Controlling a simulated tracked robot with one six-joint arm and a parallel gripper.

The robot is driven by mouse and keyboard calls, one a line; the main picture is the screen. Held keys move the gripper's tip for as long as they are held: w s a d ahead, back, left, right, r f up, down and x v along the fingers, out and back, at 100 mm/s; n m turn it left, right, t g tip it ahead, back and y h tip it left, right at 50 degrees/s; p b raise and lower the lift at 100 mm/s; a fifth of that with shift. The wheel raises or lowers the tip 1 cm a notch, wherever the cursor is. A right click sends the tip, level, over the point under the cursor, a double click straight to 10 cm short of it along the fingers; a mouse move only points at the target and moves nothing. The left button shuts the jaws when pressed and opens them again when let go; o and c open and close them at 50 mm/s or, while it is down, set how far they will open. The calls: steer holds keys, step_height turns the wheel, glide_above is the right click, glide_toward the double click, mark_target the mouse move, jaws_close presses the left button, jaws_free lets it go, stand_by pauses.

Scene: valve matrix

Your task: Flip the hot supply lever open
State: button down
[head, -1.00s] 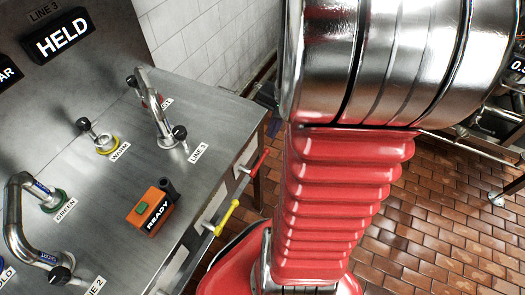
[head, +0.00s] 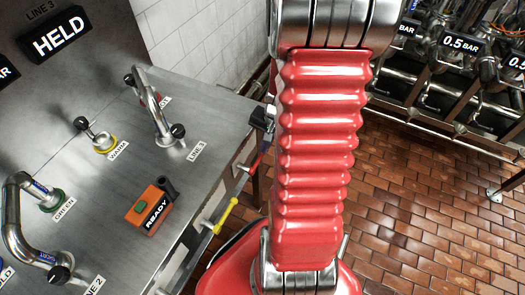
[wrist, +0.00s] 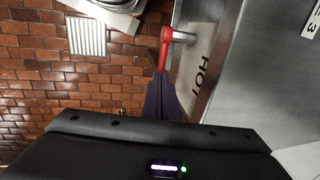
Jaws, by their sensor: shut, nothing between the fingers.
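The hot supply lever is a red handle (head: 256,161) on the front side of the steel bench. In the wrist view the red lever (wrist: 166,48) hangs from a silver stem, beside a panel marked HOT (wrist: 206,72). My gripper (head: 260,120) is at the bench's far front corner, just above and behind the lever in the head view, partly hidden by my arm. It is shut and empty. The wrist view shows its dark housing (wrist: 160,150) along the bottom; the fingertips are not clear there. I cannot tell whether it touches the lever.
A yellow lever (head: 226,215) sits nearer on the same bench side. A dark cloth-like thing (wrist: 163,98) hangs below the red lever in the wrist view. Curved spouts (head: 152,105) and an orange READY box (head: 151,207) stand on the bench. Brick floor (head: 400,220) lies open to the right.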

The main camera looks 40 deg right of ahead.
mark_target(261, 156)
steer(key=shift+w+a+f, duration=0.1)
steer(key=shift+w+f, duration=0.1)
steer(key=shift+f, duration=0.65)
steer(key=shift+w+f, duration=0.15)
steer(key=shift+f, duration=0.65)
